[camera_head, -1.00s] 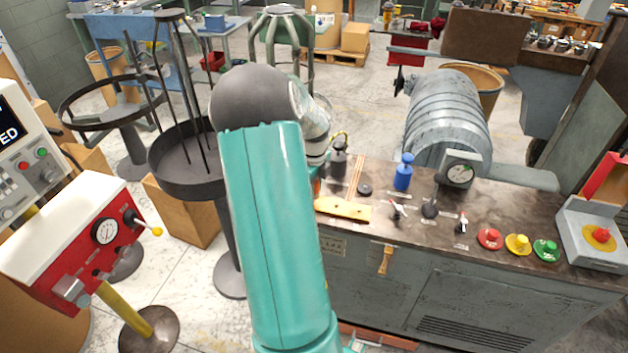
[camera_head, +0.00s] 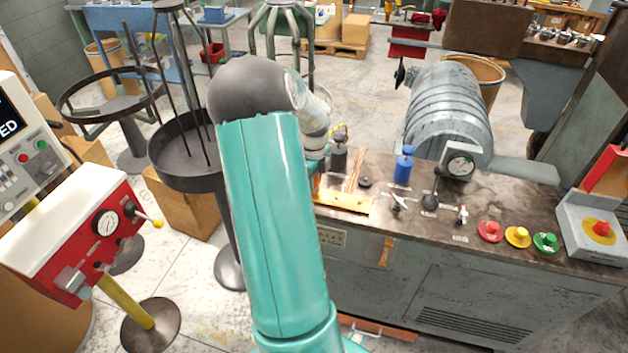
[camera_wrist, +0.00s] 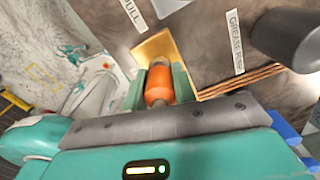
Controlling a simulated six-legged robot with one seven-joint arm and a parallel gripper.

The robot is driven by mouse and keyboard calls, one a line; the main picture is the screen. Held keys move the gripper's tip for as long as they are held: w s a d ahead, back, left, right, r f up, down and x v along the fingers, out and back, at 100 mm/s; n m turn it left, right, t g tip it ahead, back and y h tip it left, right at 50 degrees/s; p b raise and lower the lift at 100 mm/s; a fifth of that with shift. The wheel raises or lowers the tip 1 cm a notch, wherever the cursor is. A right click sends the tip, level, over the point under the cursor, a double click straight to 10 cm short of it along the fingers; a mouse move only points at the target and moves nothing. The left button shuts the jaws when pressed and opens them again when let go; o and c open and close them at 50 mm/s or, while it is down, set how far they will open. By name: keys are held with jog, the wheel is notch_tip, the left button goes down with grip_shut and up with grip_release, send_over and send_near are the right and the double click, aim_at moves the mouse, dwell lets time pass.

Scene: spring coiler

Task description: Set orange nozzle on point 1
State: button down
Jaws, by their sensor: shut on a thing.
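The orange nozzle (camera_wrist: 159,86) is held between the two fingers of my gripper (camera_wrist: 158,84) in the wrist view. Its far end points at a flat yellow plate (camera_wrist: 158,46) on the bench top. I cannot tell whether the nozzle touches the plate. In the head view, the yellow plate (camera_head: 343,203) lies at the left front edge of the bench, and my arm mostly hides the gripper and nozzle. No mark that reads as point 1 can be made out.
Copper-coloured rods (camera_wrist: 240,82) and a dark grey cylinder (camera_wrist: 288,38) are close right of the gripper. The bench (camera_head: 470,205) also carries a blue bottle (camera_head: 403,168), a gauge and red, yellow and green buttons. A red-and-white console (camera_head: 75,240) stands at the left.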

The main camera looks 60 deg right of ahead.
jog(key=shift+f, duration=0.55)
dwell(0.8)
jog(key=c, duration=1.1)
grip_release()
jog(key=shift+o, duration=0.2)
notch_tip(320, 180, up, 27)
jog(key=shift+f, duration=0.1)
dwell(0.7)
